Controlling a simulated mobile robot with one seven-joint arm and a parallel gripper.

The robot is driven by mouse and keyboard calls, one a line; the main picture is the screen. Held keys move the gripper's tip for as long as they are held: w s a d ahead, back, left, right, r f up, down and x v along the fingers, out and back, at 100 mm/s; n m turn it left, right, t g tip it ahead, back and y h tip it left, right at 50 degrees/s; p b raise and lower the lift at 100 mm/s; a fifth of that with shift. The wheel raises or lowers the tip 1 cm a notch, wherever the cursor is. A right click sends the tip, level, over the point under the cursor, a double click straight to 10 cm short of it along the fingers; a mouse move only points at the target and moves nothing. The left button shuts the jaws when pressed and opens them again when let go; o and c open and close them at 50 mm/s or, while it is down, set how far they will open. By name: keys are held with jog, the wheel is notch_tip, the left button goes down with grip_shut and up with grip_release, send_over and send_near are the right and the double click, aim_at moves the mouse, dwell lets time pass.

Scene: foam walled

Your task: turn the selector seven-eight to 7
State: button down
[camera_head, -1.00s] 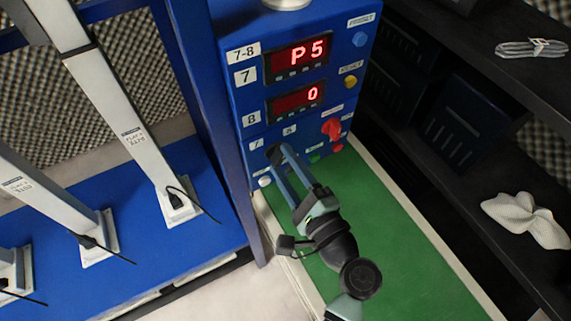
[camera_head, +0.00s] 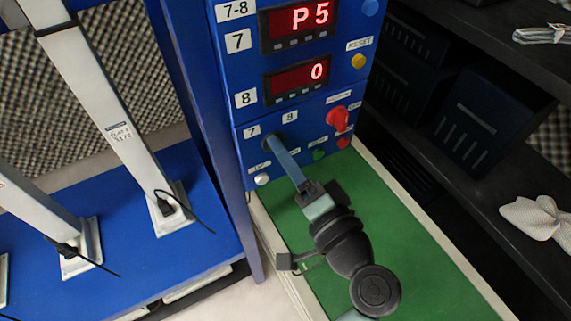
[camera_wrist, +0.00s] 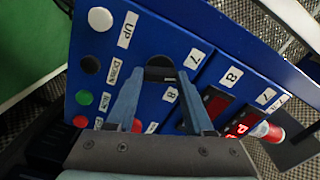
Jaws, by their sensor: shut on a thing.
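The blue control box (camera_head: 232,72) carries small labels 7 (camera_head: 252,132) and 8 (camera_head: 289,116) above the selector. In the wrist view the selector is a dark, round-topped knob (camera_wrist: 160,71) on the blue panel. My gripper (camera_head: 272,142) reaches the panel just below these labels and hides most of the knob in the head view. In the wrist view my gripper (camera_wrist: 162,77) has one blue-grey finger on each side of the knob, shut on it. I cannot tell which number the knob points to.
Two red displays read P5 (camera_head: 297,20) and 0 (camera_head: 297,78). A red switch (camera_head: 338,119) and several push buttons, one green (camera_head: 319,154), sit close to my gripper. A blue post (camera_head: 205,120) stands left. A green surface (camera_head: 400,245) lies below, and a dark shelf (camera_head: 480,180) right.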

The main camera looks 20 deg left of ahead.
jog(key=shift+f+n+b, duration=0.1)
jog(key=shift+n+b, duration=0.55)
jog(key=shift+n, duration=0.15)
jog(key=shift+c, duration=1.4)
grip_release()
jog(key=shift+s+d, duration=0.1)
jog(key=shift+d, duration=0.05)
jog(key=v, duration=1.2)
jog(key=shift+s+d+p, duration=0.25)
jog(key=shift+s+p, duration=0.05)
jog(key=shift+w, duration=0.1)
